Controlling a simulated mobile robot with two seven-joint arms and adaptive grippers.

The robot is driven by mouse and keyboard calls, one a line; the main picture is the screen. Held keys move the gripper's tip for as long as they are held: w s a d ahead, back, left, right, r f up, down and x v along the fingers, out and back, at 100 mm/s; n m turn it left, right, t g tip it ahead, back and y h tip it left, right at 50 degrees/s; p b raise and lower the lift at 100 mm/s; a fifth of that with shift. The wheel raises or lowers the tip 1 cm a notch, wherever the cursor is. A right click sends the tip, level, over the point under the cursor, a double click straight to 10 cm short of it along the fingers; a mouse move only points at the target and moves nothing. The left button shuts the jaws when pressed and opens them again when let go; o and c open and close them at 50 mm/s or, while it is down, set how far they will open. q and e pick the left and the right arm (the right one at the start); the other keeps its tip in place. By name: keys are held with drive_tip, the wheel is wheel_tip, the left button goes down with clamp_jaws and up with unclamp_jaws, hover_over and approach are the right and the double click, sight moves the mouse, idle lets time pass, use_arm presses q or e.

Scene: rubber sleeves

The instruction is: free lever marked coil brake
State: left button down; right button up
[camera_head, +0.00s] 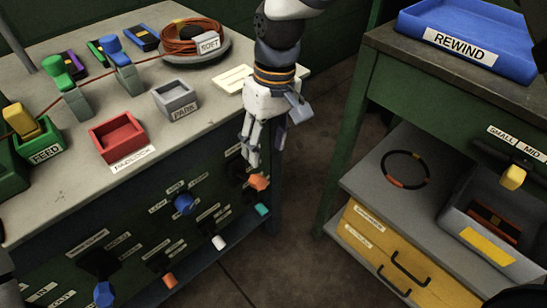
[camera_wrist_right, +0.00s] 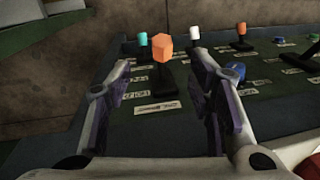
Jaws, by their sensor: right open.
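My right gripper (camera_head: 265,150) hangs in front of the cabinet's front panel with its fingers open and pointing down at the panel. An orange-capped lever (camera_head: 259,181) on a dark stem sits just below the fingertips. In the right wrist view the same orange-capped lever (camera_wrist_right: 166,50) stands upright beyond and between the open fingers (camera_wrist_right: 160,75), apparently untouched. A white label (camera_wrist_right: 155,107) lies at its base; its small print looks like "coil brake" but is hard to read. My left gripper is not seen.
Other levers stand on the panel: a teal one (camera_head: 262,210), a white one (camera_head: 218,243) and a blue one (camera_head: 184,204). Above, the bench top holds a red bin (camera_head: 118,137) and a grey bin (camera_head: 176,99). Open floor (camera_head: 300,230) separates this bench from the right-hand workbench (camera_head: 385,40).

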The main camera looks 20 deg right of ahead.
sight(261, 180)
drive_tip(key=f, duration=0.4)
drive_tip(key=a+f+b, duration=0.1)
drive_tip(key=f, duration=0.6)
drive_tip(key=shift+s+a+f, duration=0.3)
drive_tip(key=shift+a+f, duration=0.05)
drive_tip(key=shift+a, duration=0.05)
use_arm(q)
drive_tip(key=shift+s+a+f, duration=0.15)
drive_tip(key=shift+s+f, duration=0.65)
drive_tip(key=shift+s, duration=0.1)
use_arm(e)
clamp_jaws()
